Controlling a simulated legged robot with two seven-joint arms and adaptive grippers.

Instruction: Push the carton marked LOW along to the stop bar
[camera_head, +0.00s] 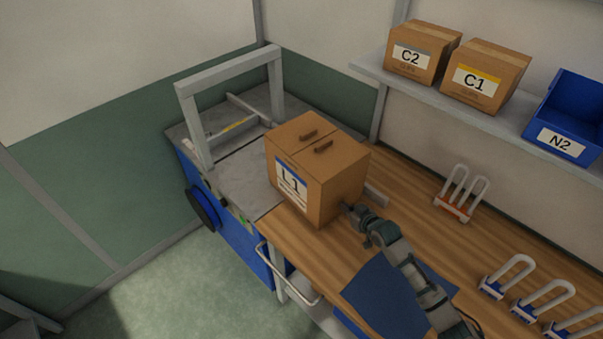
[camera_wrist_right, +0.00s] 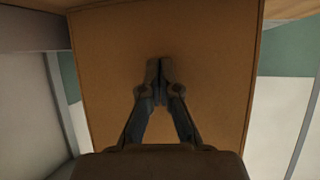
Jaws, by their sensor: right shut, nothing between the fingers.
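A brown carton (camera_head: 335,185) stands upright at the left end of the wooden bench, partly over a grey metal plate. Its label has a blue strip and reads like "L 1"; I cannot read LOW on it. Two dark handles are on its top. My right gripper (camera_head: 347,208) is at the carton's right face, fingers together and empty. In the right wrist view the shut fingertips (camera_wrist_right: 160,66) are against or very near the carton's plain face (camera_wrist_right: 205,55). A grey bar with a yellow strip (camera_head: 240,125) lies beyond the carton, by the grey frame; I cannot tell if it is the stop bar.
A grey frame (camera_head: 188,120) stands on the blue machine at the left. Cartons C2 (camera_head: 405,72) and C1 (camera_head: 470,95) and a blue bin N2 (camera_head: 545,118) are on the shelf. Several looped holders (camera_head: 510,280) stand on the bench. A blue mat (camera_head: 365,295) lies in front.

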